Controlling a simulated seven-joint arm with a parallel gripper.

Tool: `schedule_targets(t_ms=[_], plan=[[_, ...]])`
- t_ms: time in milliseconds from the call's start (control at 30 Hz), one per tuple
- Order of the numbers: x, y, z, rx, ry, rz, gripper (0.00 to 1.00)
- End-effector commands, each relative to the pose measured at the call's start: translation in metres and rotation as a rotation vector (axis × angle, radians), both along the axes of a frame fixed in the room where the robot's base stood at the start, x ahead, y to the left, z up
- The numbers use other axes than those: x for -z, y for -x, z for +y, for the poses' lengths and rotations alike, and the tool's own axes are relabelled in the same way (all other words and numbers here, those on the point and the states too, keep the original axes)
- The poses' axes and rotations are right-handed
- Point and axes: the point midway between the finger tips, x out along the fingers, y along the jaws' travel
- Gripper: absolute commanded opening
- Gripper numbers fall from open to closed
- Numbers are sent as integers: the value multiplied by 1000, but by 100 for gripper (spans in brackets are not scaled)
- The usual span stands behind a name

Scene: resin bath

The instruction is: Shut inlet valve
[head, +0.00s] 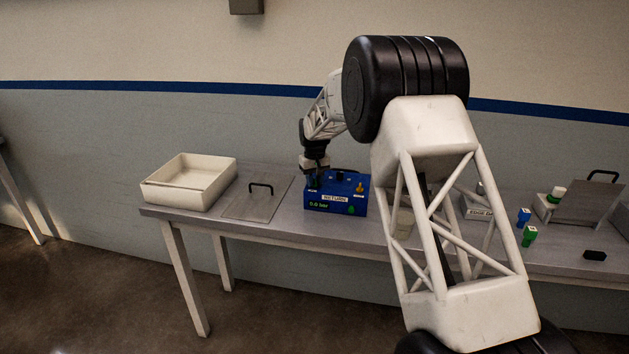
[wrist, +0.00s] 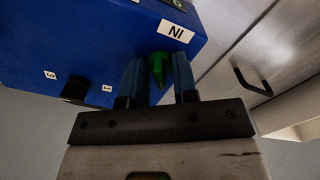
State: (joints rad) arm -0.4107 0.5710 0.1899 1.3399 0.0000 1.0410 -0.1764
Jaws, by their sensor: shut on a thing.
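The blue box (head: 336,206) stands on the bench in the head view, with a "RETURN" label and a green "0.0 bar" readout on its front. In the wrist view the blue box (wrist: 90,45) shows an "IN" label beside a green valve handle (wrist: 159,72). My gripper (wrist: 158,80) is shut on this green handle, one finger on each side. In the head view my gripper (head: 315,178) is over the left end of the box top and largely hides the handle. A black knob (head: 340,176) and a yellow-orange valve handle (head: 360,187) are also on the box top.
A white tray (head: 188,158) and a flat metal lid (head: 244,203) with a black handle lie left of the box. Blue (head: 523,217) and green (head: 529,236) bottles stand at the right. My arm hides the bench middle.

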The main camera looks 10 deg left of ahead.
Motion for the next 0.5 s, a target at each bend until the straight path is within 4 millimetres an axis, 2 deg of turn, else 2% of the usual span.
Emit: schedule_targets(t_ms=[500], plan=[[0, 0, 0, -490, 0, 0, 3]])
